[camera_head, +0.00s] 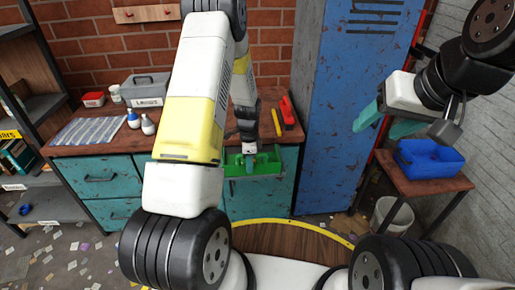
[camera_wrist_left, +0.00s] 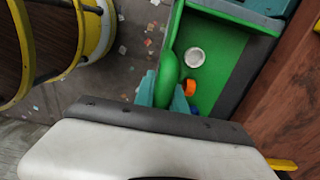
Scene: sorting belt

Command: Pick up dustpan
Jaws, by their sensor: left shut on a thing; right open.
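No piece here is plainly recognisable as a dustpan. My left gripper (camera_head: 250,155) reaches down to a green tray-like interior (camera_head: 267,168) at the open drawer below the bench. In the left wrist view, my left gripper (camera_wrist_left: 163,92) is shut on a rounded green piece (camera_wrist_left: 168,68) by the green wall. I cannot tell whether this piece is separate from the green interior or is the dustpan. A white round item (camera_wrist_left: 194,57) and an orange item (camera_wrist_left: 190,87) lie beside it. My right gripper (camera_head: 386,122) is open and empty at the right, before the blue locker.
The wooden bench (camera_head: 185,136) holds a grey toolbox (camera_head: 147,90), white bottles and a red tool (camera_head: 287,113). A blue locker (camera_head: 345,100) stands right of it. A blue bin (camera_head: 430,160) sits on a small table, with a white bucket (camera_head: 392,215) below. Scraps litter the floor.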

